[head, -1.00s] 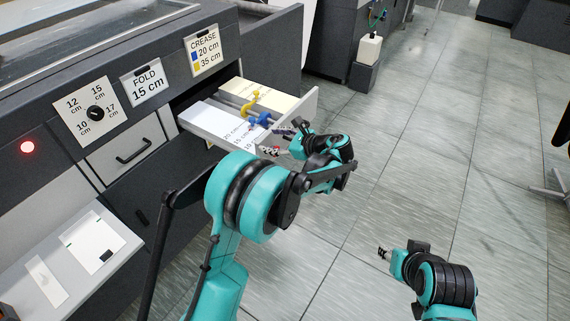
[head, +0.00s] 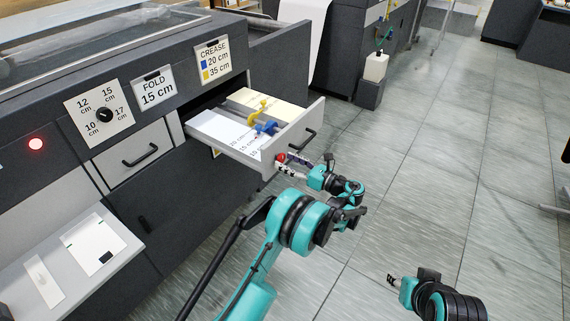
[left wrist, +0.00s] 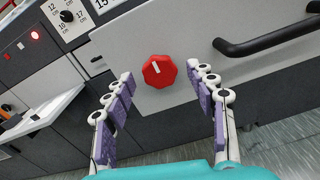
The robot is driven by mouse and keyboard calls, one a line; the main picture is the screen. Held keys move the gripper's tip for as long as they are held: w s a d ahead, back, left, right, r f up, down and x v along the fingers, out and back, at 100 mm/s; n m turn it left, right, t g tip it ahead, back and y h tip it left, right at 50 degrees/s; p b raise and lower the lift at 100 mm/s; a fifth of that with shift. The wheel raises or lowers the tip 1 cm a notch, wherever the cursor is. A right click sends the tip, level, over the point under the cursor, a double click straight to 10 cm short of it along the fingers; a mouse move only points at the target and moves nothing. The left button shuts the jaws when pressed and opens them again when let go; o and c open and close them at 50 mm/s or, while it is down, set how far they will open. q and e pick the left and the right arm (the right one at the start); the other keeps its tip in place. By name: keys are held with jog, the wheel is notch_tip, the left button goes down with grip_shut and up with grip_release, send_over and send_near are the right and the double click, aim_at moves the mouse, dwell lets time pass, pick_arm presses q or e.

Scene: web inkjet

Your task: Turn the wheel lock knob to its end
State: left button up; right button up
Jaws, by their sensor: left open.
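The red wheel lock knob (left wrist: 159,71) is on the grey front panel of the pulled-out drawer, with a short white mark near its upper middle. In the head view the knob (head: 281,157) shows small at the drawer front. My left gripper (head: 289,163) is in front of it. In the left wrist view the purple-padded fingers of this gripper (left wrist: 160,76) are spread open, one on each side of the knob, with visible gaps and no grip on it. My right gripper (head: 394,281) is at the lower right, away from the machine, too small to read.
The open drawer (head: 225,150) holds a yellow slider (head: 258,110) and a blue slider (head: 266,127) on a rail. A black drawer handle (left wrist: 268,40) is right of the knob. A dial (head: 104,115) and labels are on the machine front.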

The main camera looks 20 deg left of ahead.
pick_arm(q)
jog(key=shift+w+a, duration=0.2)
jog(key=shift+a, duration=0.45)
jog(key=c, duration=1.2)
jog(key=shift+o, duration=0.2)
